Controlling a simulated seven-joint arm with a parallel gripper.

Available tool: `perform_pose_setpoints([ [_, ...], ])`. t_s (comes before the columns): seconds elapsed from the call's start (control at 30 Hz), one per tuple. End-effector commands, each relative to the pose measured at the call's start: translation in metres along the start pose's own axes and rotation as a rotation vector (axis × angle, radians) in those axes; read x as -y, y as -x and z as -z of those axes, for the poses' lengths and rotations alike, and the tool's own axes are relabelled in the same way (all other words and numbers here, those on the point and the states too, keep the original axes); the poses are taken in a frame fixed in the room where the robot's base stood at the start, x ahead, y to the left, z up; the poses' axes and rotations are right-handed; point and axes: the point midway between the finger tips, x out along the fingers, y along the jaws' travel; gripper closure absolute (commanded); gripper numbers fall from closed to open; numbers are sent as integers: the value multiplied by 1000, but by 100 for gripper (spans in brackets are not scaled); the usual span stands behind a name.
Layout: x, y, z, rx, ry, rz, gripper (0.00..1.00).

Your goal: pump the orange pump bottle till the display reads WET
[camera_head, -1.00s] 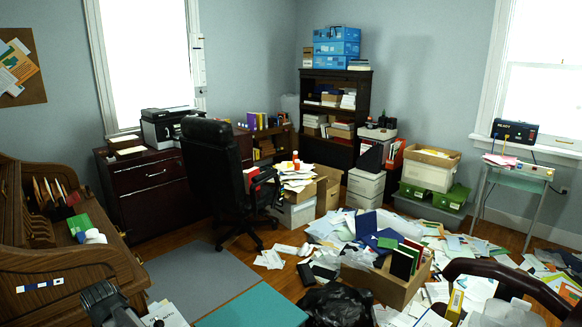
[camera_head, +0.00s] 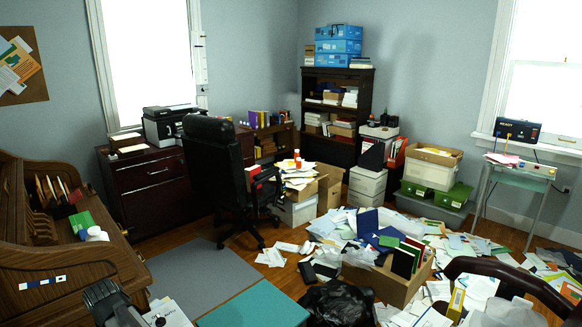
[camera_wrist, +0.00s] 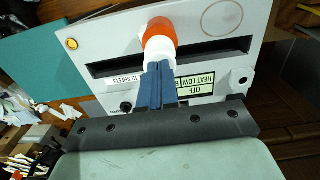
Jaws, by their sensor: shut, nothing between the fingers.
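In the wrist view an orange and white bottle (camera_wrist: 160,40) appears at top centre, against a grey machine panel with a dark slot. My gripper (camera_wrist: 158,68) has its two blue fingers shut together, with their tips at the bottle's lower white part in the picture. Nothing is between them, and I cannot tell whether they touch it. A pale green label (camera_wrist: 209,87) beside the fingers reads upside down "OFF" and "HEAT LOW". No text reading WET is visible. In the head view my gripper cannot be made out with certainty.
The panel (camera_wrist: 230,20) has an orange button (camera_wrist: 72,44). In the head view a black device (camera_head: 517,131) sits by the right window, its text too small to read. A black chair (camera_head: 213,165), paper piles and an open carton (camera_head: 392,285) crowd the floor. A grey mat (camera_head: 207,270) is bare.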

Motion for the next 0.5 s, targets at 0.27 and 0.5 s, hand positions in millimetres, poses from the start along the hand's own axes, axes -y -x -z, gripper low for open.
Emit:
perform_pose_setpoints([
  [0.27, 0, 16, 0, -1, 0, 0, 100],
  [0.5, 0, 30, 0, 0, 0, 0, 100],
])
